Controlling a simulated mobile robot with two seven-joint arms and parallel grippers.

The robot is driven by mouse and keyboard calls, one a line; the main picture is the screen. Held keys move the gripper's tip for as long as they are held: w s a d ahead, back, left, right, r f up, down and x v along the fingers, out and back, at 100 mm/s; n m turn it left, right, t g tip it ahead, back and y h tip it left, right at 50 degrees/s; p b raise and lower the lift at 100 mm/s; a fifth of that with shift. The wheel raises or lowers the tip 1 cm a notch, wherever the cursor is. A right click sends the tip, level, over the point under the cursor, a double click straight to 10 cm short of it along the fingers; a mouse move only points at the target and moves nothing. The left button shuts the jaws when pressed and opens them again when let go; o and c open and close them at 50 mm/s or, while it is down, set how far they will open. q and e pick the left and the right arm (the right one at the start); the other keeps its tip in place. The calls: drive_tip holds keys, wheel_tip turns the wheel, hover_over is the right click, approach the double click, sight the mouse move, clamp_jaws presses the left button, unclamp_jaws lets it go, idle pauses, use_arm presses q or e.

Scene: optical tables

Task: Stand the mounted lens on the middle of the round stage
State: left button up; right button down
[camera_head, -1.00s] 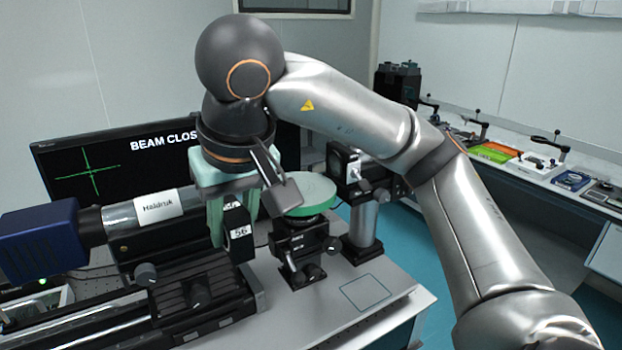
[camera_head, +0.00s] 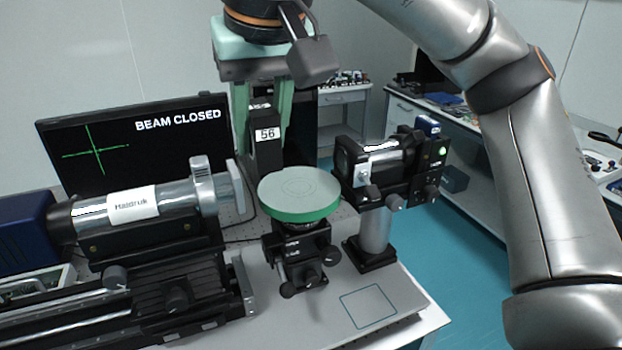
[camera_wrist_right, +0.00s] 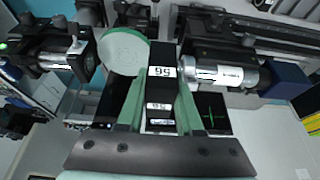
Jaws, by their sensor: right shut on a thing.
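The mounted lens (camera_head: 267,152) is a tall black block with a white "56" label; it also shows in the right wrist view (camera_wrist_right: 162,90). I cannot make out its glass. My right gripper (camera_head: 264,135), with pale green fingers, is shut on it and holds it upright. The round stage (camera_head: 300,190) has a pale top with faint rings and a green rim, on a black mount. The lens hangs at the stage's far left edge in the head view, off its middle. In the right wrist view the stage (camera_wrist_right: 124,50) lies left of the lens. My left gripper is not in view.
The "Haldruk" tube (camera_head: 130,203) on its black rail stands close left of the stage. A black instrument on a post (camera_head: 375,232) stands close right. A monitor (camera_head: 95,150) reading "BEAM CLOSED" is behind. A blue-outlined square (camera_head: 369,306) on the tabletop is empty.

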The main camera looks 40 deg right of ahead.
drive_tip(key=shift+d+r, duration=0.1)
drive_tip(key=shift+r, duration=0.1)
drive_tip(key=shift+w+d+f, duration=0.1)
drive_tip(key=shift+w+d, duration=0.1)
drive_tip(key=shift+d, duration=0.05)
drive_tip(key=w+d+f, duration=0.4)
drive_tip(key=w+d, duration=0.1)
drive_tip(key=d, duration=0.1)
drive_tip(key=b, duration=0.1)
approach(296, 182)
drive_tip(key=shift+w+a+f, duration=0.25)
drive_tip(key=shift+w+f, duration=0.1)
drive_tip(key=shift+w, duration=0.2)
drive_tip(key=shift+w+d+f, duration=0.35)
drive_tip(key=shift+d+f, duration=0.1)
drive_tip(key=shift+f, duration=0.2)
wheel_tip(296, 182, down, 3)
drive_tip(key=shift+w+f, duration=0.1)
drive_tip(key=shift+b, duration=0.3)
